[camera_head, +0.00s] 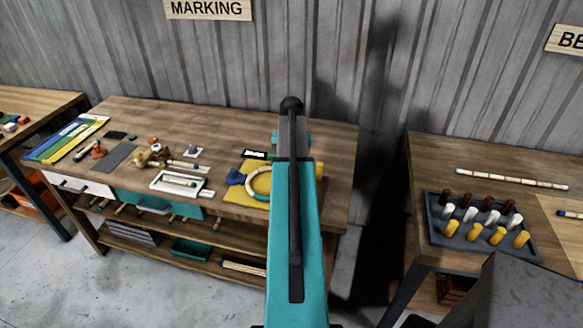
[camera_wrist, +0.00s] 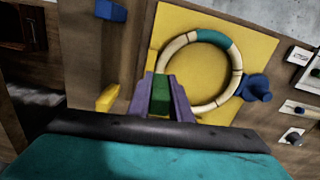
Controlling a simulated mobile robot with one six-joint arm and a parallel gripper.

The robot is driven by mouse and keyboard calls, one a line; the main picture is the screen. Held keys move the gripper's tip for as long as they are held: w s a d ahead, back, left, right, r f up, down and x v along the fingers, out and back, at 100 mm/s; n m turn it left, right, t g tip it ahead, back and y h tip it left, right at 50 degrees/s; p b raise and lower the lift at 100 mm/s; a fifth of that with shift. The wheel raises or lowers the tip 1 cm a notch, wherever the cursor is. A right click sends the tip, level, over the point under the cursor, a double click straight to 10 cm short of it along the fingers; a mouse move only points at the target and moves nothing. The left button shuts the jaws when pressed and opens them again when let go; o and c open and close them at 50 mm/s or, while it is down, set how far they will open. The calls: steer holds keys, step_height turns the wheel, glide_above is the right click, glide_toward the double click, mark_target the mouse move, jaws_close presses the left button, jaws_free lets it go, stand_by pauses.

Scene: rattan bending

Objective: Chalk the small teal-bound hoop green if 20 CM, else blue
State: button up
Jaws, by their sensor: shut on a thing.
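The pale rattan hoop with a teal binding (camera_wrist: 214,38) lies on a yellow mat (camera_wrist: 188,20). In the head view the hoop (camera_head: 259,184) is partly hidden behind my teal arm. In the wrist view my gripper (camera_wrist: 160,84) has its purple fingers shut on a green chalk block (camera_wrist: 160,104). The fingertips are at the hoop's near left side; I cannot tell whether the chalk touches the rattan. A blue block, likely chalk (camera_wrist: 110,11), lies off the mat to the upper left. My gripper is hidden in the head view.
A blue knobbed piece (camera_wrist: 257,87) sits against the hoop's right side. A yellow block (camera_wrist: 108,97) lies left of my gripper. The marking bench (camera_head: 330,135) carries a white tray (camera_head: 178,183) and small tools. A dark peg tray (camera_head: 437,232) stands on the right bench.

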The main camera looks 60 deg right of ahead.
steer(key=shift+f+b, duration=0.85)
steer(key=shift+f, duration=0.9)
steer(key=shift+a+f, duration=0.1)
steer(key=shift+f, duration=0.5)
stand_by(1.6)
steer(key=shift+r, duration=0.1)
steer(key=shift+r+p, duration=1.9)
steer(key=shift+r, duration=1.55)
steer(key=w+a+f+n+b, duration=0.1)
steer(key=w+a+n+b, duration=0.3)
steer(key=w+a, duration=0.85)
steer(key=w+a+f+n+b, duration=0.15)
steer(key=w+a+n, duration=0.6)
steer(key=a, duration=0.75)
steer(key=w+a+n+b, duration=0.3)
steer(key=a+n, duration=0.1)
steer(key=a, duration=1.1)
steer(key=w+a+n+b, duration=0.3)
steer(key=a+n, duration=0.1)
steer(key=a, duration=1.1)
steer(key=shift+a+f, duration=0.3)
steer(key=shift+a, duration=0.1)
